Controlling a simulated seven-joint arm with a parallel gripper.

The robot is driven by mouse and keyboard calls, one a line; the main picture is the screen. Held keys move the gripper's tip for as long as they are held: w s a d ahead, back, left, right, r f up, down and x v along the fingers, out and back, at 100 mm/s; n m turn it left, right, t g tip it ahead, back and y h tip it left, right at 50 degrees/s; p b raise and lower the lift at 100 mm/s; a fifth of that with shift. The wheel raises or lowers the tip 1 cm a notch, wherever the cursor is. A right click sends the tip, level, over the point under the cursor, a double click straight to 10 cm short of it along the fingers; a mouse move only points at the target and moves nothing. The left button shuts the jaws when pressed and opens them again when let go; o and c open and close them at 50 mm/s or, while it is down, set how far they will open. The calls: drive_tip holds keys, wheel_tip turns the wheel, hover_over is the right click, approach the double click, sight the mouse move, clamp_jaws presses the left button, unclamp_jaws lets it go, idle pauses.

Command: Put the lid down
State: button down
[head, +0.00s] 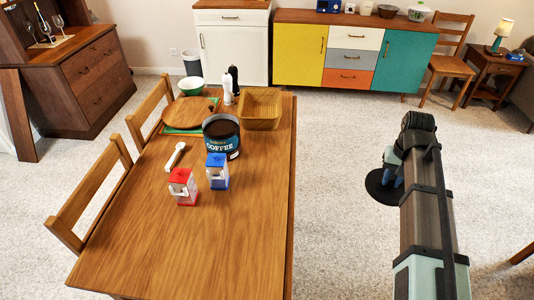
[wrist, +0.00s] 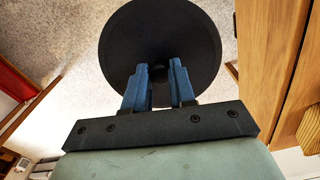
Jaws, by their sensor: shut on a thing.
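The lid is a round black disc (head: 378,196) held over the carpet, to the right of the table and apart from it. It fills the upper middle of the wrist view (wrist: 125,40), with its broad face toward the camera. My gripper (head: 388,162) is shut on the lid. Its two blue fingers (wrist: 161,72) meet the middle of the disc, and the grip point itself is partly hidden. A dark blue coffee canister (head: 221,137) stands uncovered on the wooden table, with a dark interior.
The table (head: 235,240) is bare at its front half. Two chairs stand left.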

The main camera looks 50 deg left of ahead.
drive_tip(key=w+d+f+m, duration=0.1)
drive_tip(key=w+d+m, duration=0.15)
drive_tip(key=d, duration=1.25)
drive_tip(key=w+d+f+m, duration=0.1)
drive_tip(key=w+d+m, duration=0.15)
drive_tip(key=d, duration=1.25)
drive_tip(key=s+a+m, duration=0.3)
drive_tip(key=s+a, duration=0.2)
drive_tip(key=a, duration=2)
drive_tip(key=s+a+r+m, duration=0.1)
drive_tip(key=s+a+m, duration=0.4)
drive_tip(key=a, duration=2)
drive_tip(key=s+a+m, duration=0.2)
drive_tip(key=s+a, duration=0.4)
drive_tip(key=a, duration=1.9)
drive_tip(key=shift+m, duration=0.3)
drive_tip(key=shift+s+a+f, duration=0.1)
drive_tip(key=shift+f, duration=2.3)
drive_tip(key=shift+s+a+f, duration=0.1)
drive_tip(key=shift+f, duration=2.3)
drive_tip(key=shift+f, duration=0.15)
